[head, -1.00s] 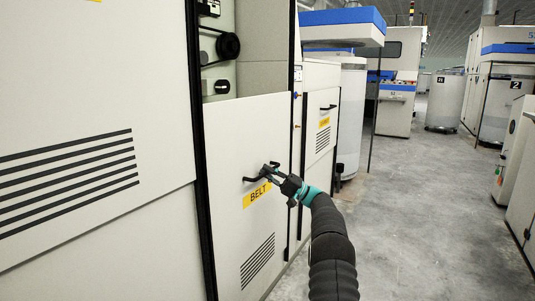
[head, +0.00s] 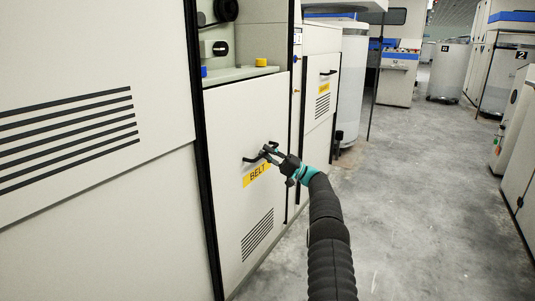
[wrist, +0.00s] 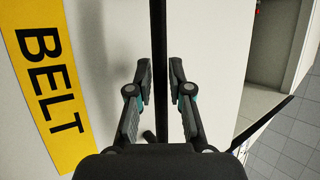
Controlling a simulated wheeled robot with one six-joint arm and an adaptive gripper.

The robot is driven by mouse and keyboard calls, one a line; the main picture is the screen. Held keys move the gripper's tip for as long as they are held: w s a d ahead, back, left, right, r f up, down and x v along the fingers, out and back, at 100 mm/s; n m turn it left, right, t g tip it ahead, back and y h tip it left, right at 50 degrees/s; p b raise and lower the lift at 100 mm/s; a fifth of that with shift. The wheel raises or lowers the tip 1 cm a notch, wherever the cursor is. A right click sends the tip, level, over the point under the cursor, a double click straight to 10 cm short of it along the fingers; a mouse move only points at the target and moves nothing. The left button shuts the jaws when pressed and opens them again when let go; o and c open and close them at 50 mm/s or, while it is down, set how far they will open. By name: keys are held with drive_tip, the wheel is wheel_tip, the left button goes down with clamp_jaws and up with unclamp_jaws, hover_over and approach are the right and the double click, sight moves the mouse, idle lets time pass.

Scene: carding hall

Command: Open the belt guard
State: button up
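The belt guard (head: 225,130) is a pale panel with a yellow BELT label (head: 257,174), low vent slots and a dark bar handle (head: 250,160). It sits lowered, with an opening above its top edge. My gripper (head: 268,151) is at the handle. The BELT label (wrist: 45,85) is to the left there.
Behind the opening are a dark pulley (head: 226,10), a pale ledge (head: 238,73), a yellow knob (head: 261,62) and a blue one (head: 204,71). A neighbouring panel with its own handle (head: 328,72) stands to the right. The grey floor aisle (head: 410,180) is clear.

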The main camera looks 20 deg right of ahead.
drive_tip(key=shift+a, duration=0.1)
drive_tip(key=v, duration=1.2)
idle(0.5)
